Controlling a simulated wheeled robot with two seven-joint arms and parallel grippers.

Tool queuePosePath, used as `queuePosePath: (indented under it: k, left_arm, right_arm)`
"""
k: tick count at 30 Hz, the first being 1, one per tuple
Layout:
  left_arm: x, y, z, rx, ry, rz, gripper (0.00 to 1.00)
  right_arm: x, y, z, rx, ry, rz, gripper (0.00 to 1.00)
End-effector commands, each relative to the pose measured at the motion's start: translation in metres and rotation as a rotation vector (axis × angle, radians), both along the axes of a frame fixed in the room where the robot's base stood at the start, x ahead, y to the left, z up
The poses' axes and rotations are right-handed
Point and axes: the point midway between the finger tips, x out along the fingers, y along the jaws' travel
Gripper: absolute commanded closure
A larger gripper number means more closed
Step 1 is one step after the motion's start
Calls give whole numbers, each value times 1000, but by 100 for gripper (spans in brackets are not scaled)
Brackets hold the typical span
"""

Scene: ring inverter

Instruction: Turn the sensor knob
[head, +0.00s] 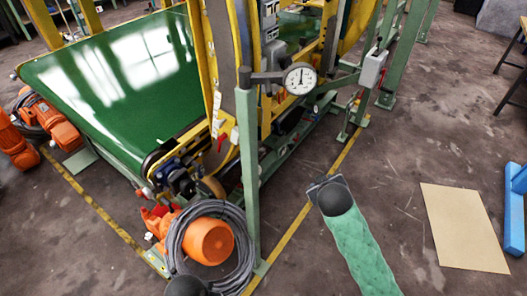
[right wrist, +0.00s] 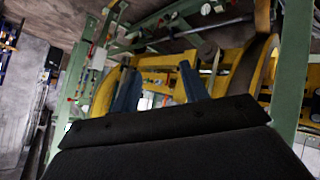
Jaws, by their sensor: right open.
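I cannot make out the sensor knob with certainty. The ring inverter's yellow and green frame (head: 248,150) carries a round white dial gauge (head: 300,78) on a dark arm from the green post, and a grey box (head: 373,68) further right. My right gripper (head: 322,184) is in front of the machine, above the floor, apart from it. In the right wrist view its two blue-grey fingers (right wrist: 160,92) are spread and empty, facing yellow and green framework. A small round grey part (right wrist: 208,50) shows behind them; I cannot tell what it is.
A green conveyor belt (head: 125,75) stands at the left. An orange machine with coiled grey cable (head: 208,240) sits at the front. A green post (head: 249,180) rises beside it. A tan sheet (head: 462,228) lies on the right floor, near a blue frame (head: 516,205).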

Motion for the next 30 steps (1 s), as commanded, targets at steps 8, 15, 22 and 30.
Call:
queuePosePath:
  k: [8, 15, 22, 30]
  left_arm:
    - [1, 4, -17, 15, 25, 4, 55]
    - [1, 7, -33, 25, 39, 8, 55]
    - [1, 9, -46, 33, 47, 11, 55]
    - [1, 10, -60, 38, 50, 14, 55]
  right_arm:
    - [122, -16, 84, -288, -440, 155, 55]
    - [172, 1, 129, -527, -760, 380, 55]
    - [183, 35, 140, -720, -1005, 659, 55]
    - [161, 77, 114, -881, -1236, 1052, 55]
